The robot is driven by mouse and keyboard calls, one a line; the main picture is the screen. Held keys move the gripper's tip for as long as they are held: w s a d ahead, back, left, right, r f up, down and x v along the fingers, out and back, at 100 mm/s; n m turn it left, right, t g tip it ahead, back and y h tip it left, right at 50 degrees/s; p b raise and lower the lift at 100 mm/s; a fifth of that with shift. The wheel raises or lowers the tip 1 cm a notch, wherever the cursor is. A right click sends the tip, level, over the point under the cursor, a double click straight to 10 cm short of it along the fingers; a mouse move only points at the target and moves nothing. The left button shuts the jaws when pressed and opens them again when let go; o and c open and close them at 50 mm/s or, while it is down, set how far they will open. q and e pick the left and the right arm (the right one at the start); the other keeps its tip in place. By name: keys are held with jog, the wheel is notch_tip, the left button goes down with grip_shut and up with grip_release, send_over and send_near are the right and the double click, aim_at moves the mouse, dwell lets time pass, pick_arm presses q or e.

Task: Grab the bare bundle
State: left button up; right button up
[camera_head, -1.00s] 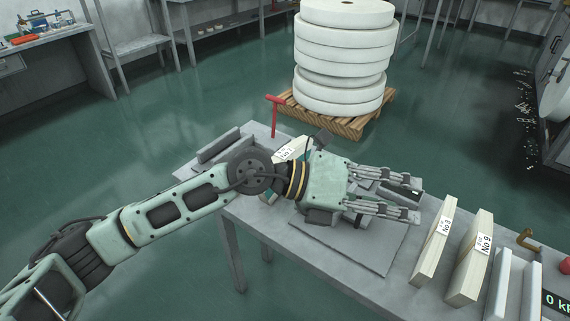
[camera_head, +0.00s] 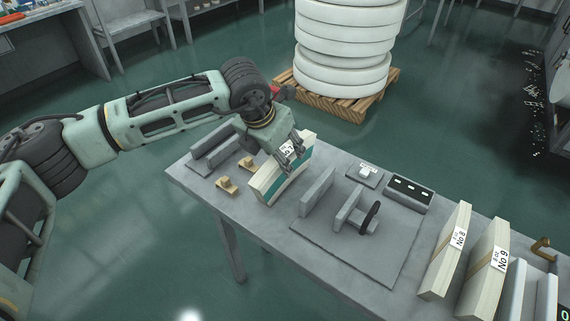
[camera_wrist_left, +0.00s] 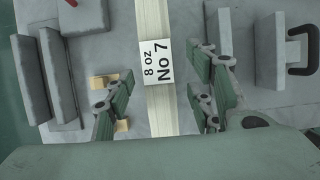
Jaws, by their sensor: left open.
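A cream bundle labelled "8 oz No 7" (camera_head: 270,186) stands on edge on the bench, with a teal area on its broad side. No strap shows on it. In the left wrist view the bundle (camera_wrist_left: 154,30) runs top to bottom, label up. My left gripper (camera_head: 287,158) points down over it, open, and covers part of its top. In the left wrist view the fingers of the gripper (camera_wrist_left: 158,95) lie on either side of the bundle, with a gap visible on both sides. Bundles No 8 (camera_head: 441,268) and No 9 (camera_head: 481,280) stand to the right, each with a tan strap. My right gripper is out of view.
A grey jig (camera_head: 318,192) with upright plates and a black handle stands right of No 7. Small wooden blocks (camera_head: 226,186) and grey upright plates (camera_head: 213,150) are to its left. A dark box (camera_head: 408,192) lies at the bench's back. A pallet of white rolls stands behind.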

pick_arm(q)
jog(key=x, duration=0.2)
jog(key=p+x, duration=0.1)
jog(key=x, duration=0.1)
jog(key=shift+w+d, duration=0.1)
jog(key=shift+w, duration=0.25)
jog(key=shift+f, duration=0.3)
jog(key=c, duration=1)
grip_shut()
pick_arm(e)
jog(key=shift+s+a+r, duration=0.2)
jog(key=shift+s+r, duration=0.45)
pick_arm(q)
jog(key=shift+w+d+r, duration=0.1)
